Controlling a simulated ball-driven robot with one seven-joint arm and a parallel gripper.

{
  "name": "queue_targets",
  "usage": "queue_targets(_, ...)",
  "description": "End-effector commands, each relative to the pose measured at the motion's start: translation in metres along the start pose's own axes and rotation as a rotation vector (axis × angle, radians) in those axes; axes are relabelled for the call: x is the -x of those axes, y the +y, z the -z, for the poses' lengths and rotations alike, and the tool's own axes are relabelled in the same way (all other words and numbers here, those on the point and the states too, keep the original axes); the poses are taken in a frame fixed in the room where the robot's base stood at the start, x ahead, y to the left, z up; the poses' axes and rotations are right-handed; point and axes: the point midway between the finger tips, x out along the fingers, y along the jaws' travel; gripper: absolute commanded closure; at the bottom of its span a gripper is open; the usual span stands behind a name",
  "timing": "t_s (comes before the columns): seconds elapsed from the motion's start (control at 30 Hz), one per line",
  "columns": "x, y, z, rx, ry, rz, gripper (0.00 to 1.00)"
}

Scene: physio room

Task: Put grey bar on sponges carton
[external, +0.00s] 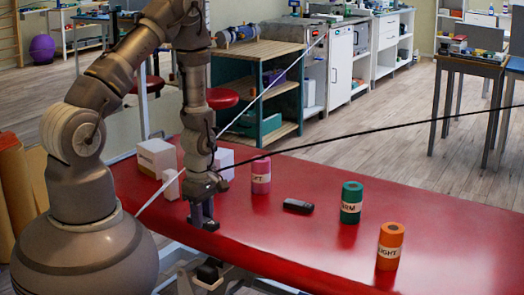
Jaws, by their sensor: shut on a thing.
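My gripper (204,220) points down at the near left edge of the red table, low over its top. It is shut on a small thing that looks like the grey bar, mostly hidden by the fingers. I cannot tell whether it touches the table. White cartons stand behind and left of my gripper: a larger one (155,157), a small upright one (170,186), and one partly behind my arm (223,160). No label is readable on them, so I cannot tell which is the sponges carton.
On the red table (330,245) stand a pink roll (261,177), a green roll (351,203) and an orange roll (390,246), all labelled. A dark flat oblong thing (298,206) lies between pink and green. The table's middle front is clear.

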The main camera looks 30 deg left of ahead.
Motion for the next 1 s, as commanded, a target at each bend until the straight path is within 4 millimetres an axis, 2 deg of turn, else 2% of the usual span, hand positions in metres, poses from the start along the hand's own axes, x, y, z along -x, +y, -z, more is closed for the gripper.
queue_targets(0.23, 0.002, 0.005, 0.007, 0.004, 0.002, -0.001, 0.97)
queue_targets(0.37, 0.009, 0.029, 0.038, 0.014, 0.009, -0.004, 0.97)
queue_targets(0.47, 0.020, 0.055, 0.083, 0.022, 0.016, -0.005, 0.97)
queue_targets(0.6, 0.044, 0.083, 0.160, 0.029, 0.018, -0.001, 0.97)
queue_targets(0.7, 0.062, 0.091, 0.212, 0.031, 0.015, 0.001, 0.97)
queue_targets(0.8, 0.078, 0.092, 0.256, 0.028, 0.010, 0.002, 0.97)
queue_targets(0.9, 0.091, 0.090, 0.287, 0.024, 0.005, 0.001, 0.97)
queue_targets(1.0, 0.099, 0.087, 0.305, 0.021, 0.002, 0.000, 0.97)
